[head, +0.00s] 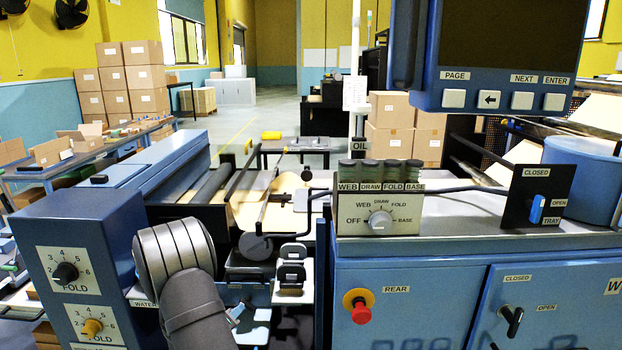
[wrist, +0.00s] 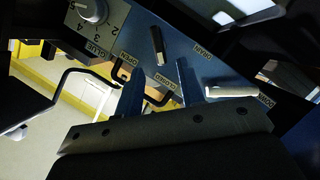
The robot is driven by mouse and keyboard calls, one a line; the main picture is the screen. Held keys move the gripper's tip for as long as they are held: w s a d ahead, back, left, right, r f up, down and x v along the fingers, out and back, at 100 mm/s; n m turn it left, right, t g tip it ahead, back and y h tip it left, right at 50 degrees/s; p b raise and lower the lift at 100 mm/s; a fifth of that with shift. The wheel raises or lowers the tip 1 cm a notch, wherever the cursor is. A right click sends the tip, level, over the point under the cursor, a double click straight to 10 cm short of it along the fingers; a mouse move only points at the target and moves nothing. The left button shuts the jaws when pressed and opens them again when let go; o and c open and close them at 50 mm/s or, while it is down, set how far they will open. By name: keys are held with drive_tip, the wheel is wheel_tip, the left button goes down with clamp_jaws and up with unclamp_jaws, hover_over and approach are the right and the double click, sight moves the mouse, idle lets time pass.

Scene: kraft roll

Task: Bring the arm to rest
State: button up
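My gripper (wrist: 158,82) shows in the wrist view as two blue fingers standing apart above a dark, screwed plate. They point towards a dark blue machine panel (wrist: 215,65). A bent black rod passes near the gap, but I see nothing clamped between the fingers. Whether a finger touches the rod or panel is unclear. In the head view my grey arm reaches down at the lower middle, and its end is mostly hidden, with only a bit of blue showing beside the machine.
The wrist view shows a numbered GLUE knob (wrist: 93,9), a black lever (wrist: 158,46) and a pale handle (wrist: 230,90) close to the fingers. In the head view, a blue FOLD cabinet (head: 95,235) stands left of my arm, and a control box (head: 379,213) is right.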

sight(245, 304)
drive_tip(key=shift+w+d+f+m+g+y, duration=0.2)
drive_tip(key=shift+w+d+m+y, duration=0.3)
drive_tip(key=shift+w+m, duration=0.35)
drive_tip(key=shift+w+d+f+m+g+y, duration=0.1)
drive_tip(key=shift+w+d+f+m+y, duration=0.15)
drive_tip(key=shift+w+m+y, duration=0.6)
drive_tip(key=shift+w+d+f+m+g+y, duration=0.2)
drive_tip(key=shift+w+d+m, duration=0.3)
drive_tip(key=shift+w, duration=0.6)
drive_tip(key=shift+a, duration=0.1)
drive_tip(key=shift+o, duration=0.6)
